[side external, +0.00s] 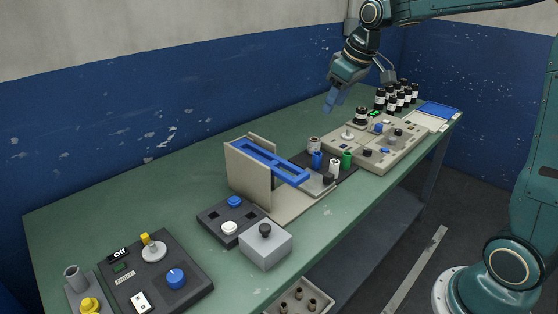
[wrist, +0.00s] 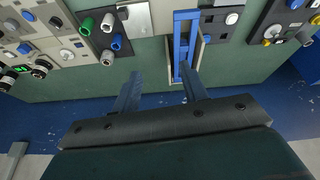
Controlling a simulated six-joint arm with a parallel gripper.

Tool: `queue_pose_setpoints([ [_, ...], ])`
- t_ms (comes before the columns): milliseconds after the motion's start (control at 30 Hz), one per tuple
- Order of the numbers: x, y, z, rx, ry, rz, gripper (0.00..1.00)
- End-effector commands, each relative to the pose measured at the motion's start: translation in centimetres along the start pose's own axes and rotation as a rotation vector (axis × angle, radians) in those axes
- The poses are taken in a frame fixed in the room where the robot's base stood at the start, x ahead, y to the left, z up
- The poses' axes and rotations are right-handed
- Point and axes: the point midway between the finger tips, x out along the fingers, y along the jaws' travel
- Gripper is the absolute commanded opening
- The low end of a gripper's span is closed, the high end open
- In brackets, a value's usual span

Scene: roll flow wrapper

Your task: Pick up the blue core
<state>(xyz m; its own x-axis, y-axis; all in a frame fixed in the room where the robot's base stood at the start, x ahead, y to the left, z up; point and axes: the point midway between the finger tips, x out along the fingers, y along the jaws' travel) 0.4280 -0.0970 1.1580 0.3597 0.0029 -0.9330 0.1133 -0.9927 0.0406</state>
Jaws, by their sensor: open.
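The blue core (side external: 316,160) is a small upright cylinder on a dark plate near the middle of the bench. It stands among other cylinders. In the wrist view the blue core (wrist: 116,41) shows at upper left, close to a green one. My gripper (side external: 334,104) hangs in the air above and behind the cylinders, apart from the core. In the wrist view my gripper (wrist: 160,73) has its two fingers spread with nothing between them; the core lies beyond and left of them.
A green core (side external: 347,158) and white cores (side external: 335,168) stand close beside the blue one. A blue frame on a beige stand (side external: 248,177) rises to the left. A control panel (side external: 375,145) and several black bottles (side external: 397,94) stand to the right. The back left bench is clear.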

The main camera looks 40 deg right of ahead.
Motion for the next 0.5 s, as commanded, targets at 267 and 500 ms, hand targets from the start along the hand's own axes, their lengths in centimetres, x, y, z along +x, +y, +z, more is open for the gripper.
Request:
queue_pose_setpoints([
  [267, 5.4, 5.1, -3.1, -0.020, -0.028, -0.016, 0.43],
  [500, 10.5, 9.7, -4.5, -0.040, -0.044, -0.032, 0.43],
])
